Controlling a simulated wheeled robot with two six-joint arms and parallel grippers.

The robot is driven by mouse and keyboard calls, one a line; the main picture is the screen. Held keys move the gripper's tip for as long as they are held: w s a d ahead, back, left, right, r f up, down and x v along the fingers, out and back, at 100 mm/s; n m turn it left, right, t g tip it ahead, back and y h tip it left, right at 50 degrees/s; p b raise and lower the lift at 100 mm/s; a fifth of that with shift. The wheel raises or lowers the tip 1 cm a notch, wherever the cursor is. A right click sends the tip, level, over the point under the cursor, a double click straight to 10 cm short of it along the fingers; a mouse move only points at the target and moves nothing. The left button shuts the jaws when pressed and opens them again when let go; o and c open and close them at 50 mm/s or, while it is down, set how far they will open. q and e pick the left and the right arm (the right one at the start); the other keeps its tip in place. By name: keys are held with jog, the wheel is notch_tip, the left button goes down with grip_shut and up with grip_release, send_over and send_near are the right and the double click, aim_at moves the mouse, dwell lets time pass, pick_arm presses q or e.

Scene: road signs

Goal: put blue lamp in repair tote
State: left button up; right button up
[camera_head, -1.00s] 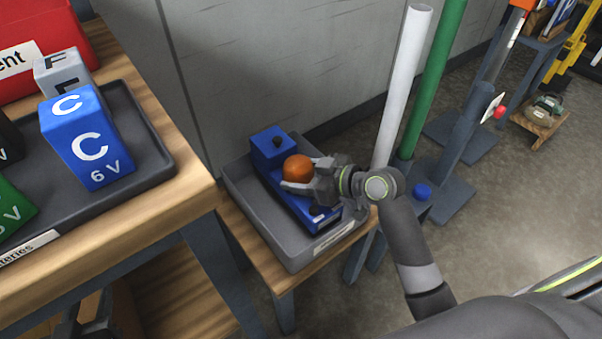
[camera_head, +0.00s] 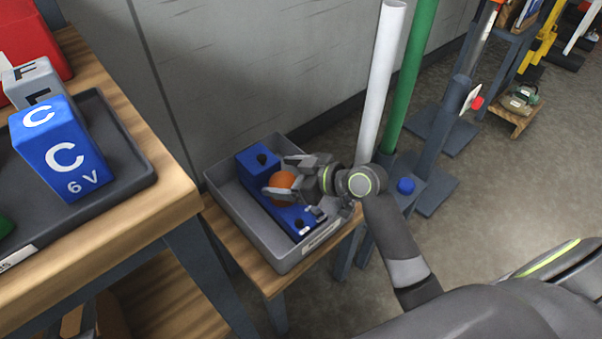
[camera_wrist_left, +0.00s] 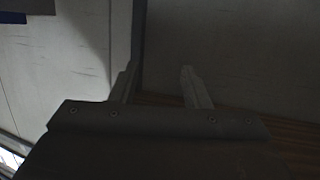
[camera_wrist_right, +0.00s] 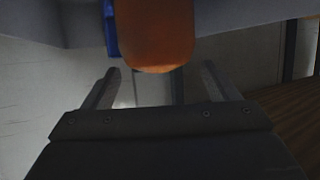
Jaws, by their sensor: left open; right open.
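The blue lamp (camera_head: 257,163), a long blue body with an orange dome (camera_head: 284,181), lies inside a grey tote (camera_head: 236,222) on a low wooden stand. The tote's label is too small to read. My right gripper (camera_head: 280,176) is open at the lamp, with its fingers on either side of the orange dome. In the right wrist view the dome (camera_wrist_right: 154,35) is just ahead of the open fingers; I cannot tell if they touch it. My left gripper (camera_wrist_left: 160,75) shows only in its wrist view, open and empty, facing a pale wall.
A white post (camera_head: 380,80) and a green post (camera_head: 408,80) stand right of the tote.

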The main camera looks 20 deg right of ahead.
jog(key=shift+r+p, duration=0.4)
jog(key=shift+r, duration=0.3)
jog(key=shift+p+v, duration=1.1)
jog(key=shift+v, duration=4.85)
pick_arm(q)
jog(key=s+d+f+g+h, duration=0.2)
jog(key=s+d+f+g, duration=0.1)
jog(key=s+f+g, duration=0.7)
jog(key=s+f, duration=0.2)
jog(key=s, duration=0.1)
jog(key=shift+d+f+g, duration=0.15)
jog(key=shift+f+g, duration=0.05)
jog(key=shift+g, duration=0.2)
pick_arm(e)
jog(key=s+d+f+m+g+h, duration=0.1)
jog(key=s+f+m+g+h, duration=0.2)
jog(key=s+f, duration=0.5)
jog(key=s+d+f+m+g+h, duration=0.1)
jog(key=s+f+m+h, duration=0.3)
jog(key=s, duration=0.9)
notch_tip(320, 180, down, 5)
jog(key=m+g, duration=0.1)
jog(key=m, duration=0.1)
jog(key=shift+s+m+g+h, duration=0.35)
jog(key=shift+m+g+h, duration=0.05)
jog(key=shift+r, duration=0.15)
